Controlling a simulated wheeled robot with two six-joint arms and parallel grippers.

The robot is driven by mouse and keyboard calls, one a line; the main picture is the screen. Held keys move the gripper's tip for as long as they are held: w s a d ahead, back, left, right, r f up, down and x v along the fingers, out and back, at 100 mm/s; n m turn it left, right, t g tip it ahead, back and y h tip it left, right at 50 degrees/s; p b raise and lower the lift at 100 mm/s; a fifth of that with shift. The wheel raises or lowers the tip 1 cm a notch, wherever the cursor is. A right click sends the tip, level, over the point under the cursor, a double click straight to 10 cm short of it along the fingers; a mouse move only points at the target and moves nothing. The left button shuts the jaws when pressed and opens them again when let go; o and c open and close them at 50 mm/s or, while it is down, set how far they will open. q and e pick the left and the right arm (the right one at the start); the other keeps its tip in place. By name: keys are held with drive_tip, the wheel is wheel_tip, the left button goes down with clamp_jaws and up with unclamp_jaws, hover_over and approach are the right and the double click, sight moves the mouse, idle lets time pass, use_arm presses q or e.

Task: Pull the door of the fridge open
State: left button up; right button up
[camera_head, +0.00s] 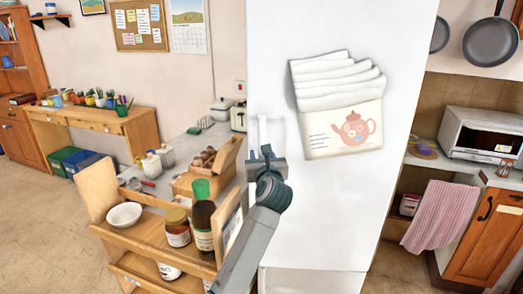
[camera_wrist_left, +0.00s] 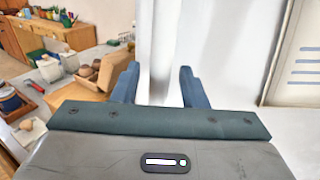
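The tall white fridge (camera_head: 340,200) stands in the middle of the head view, its door looking shut. A white vertical handle (camera_head: 257,132) runs along the left edge of the door. My left gripper (camera_head: 265,158) is up at the lower part of this handle. In the left wrist view my left gripper (camera_wrist_left: 158,75) has its two fingers spread apart, with the pale handle (camera_wrist_left: 146,45) showing between and beyond them. I see no clear contact between fingers and handle. The handle's lower end is hidden behind the gripper. My right gripper is out of view.
A wooden trolley (camera_head: 150,233) with jars, bottles and a white bowl stands close left of my arm. A counter with a crate (camera_head: 212,168) lies behind it. A teapot-print holder (camera_head: 342,128) hangs on the fridge. A cabinet with microwave (camera_head: 483,133) stands right.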

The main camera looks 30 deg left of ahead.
use_arm(q)
drive_tip(key=shift+w+a, duration=0.4)
drive_tip(key=shift+w, duration=0.05)
clamp_jaws()
